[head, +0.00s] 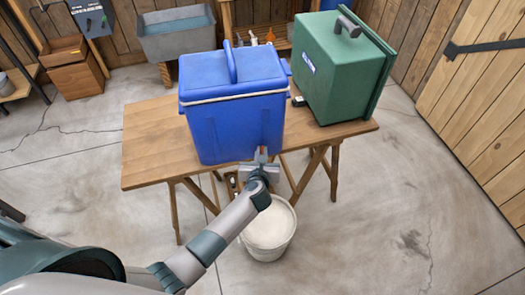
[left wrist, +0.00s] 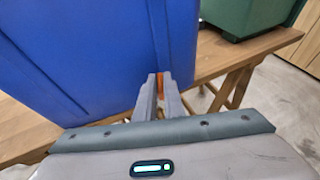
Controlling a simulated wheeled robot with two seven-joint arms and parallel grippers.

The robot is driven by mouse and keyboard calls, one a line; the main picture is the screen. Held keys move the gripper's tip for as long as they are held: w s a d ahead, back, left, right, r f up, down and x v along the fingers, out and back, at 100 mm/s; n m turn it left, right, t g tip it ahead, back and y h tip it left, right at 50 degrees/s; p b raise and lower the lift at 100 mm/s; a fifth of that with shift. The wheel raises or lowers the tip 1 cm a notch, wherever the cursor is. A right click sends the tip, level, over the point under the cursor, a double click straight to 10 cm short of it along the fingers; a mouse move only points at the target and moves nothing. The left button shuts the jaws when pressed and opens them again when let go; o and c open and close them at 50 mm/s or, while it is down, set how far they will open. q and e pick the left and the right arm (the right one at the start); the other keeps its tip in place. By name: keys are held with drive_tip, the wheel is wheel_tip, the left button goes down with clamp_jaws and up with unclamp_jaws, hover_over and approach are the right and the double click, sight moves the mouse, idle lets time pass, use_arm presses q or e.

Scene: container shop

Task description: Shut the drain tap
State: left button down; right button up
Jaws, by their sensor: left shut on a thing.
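A blue cooler box (head: 235,125) with a lid and a pale seam stands on a wooden table (head: 150,135). My left gripper (head: 262,158) reaches the lower front of the cooler, near the table's front edge. In the left wrist view its two fingers (left wrist: 160,84) are closed on a small orange part (left wrist: 163,72) at the cooler's face, which looks like the drain tap. The fingers hide most of the tap, so its angle cannot be told. A white bucket (head: 275,232) with pale contents stands on the floor below. My right gripper is not in view.
A green case (head: 335,65) with a dark handle stands right of the cooler, also seen in the left wrist view (left wrist: 245,15). A grey sink (head: 177,40) and brown drawers (head: 75,70) stand behind. The table's left end and the right floor are clear.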

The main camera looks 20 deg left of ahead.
use_arm(q)
drive_tip(key=shift+s+a+r+m+h+p, duration=0.1)
drive_tip(key=shift+a+r+m+h+p, duration=0.1)
drive_tip(key=shift+m+h+p, duration=0.5)
drive_tip(key=shift+w+a+f+m+g+h, duration=0.15)
drive_tip(key=shift+m+g+h, duration=0.3)
drive_tip(key=shift+m+h, duration=1.15)
drive_tip(key=shift+a+m+g+h, duration=0.3)
drive_tip(key=shift+m+g+h, duration=0.1)
drive_tip(key=shift+m+h, duration=1.2)
drive_tip(key=shift+w+a+f+m+g+h, duration=0.15)
drive_tip(key=shift+m+g+h, duration=0.3)
drive_tip(key=shift+m+h, duration=1.1)
drive_tip(key=shift+r+h, duration=0.1)
drive_tip(key=shift+h, duration=0.25)
drive_tip(key=c, duration=1.9)
unclamp_jaws()
drive_tip(key=shift+o, duration=0.2)
drive_tip(key=shift+s+d+n+y, duration=0.1)
drive_tip(key=shift+n+y, duration=0.3)
drive_tip(key=shift+n, duration=0.15)
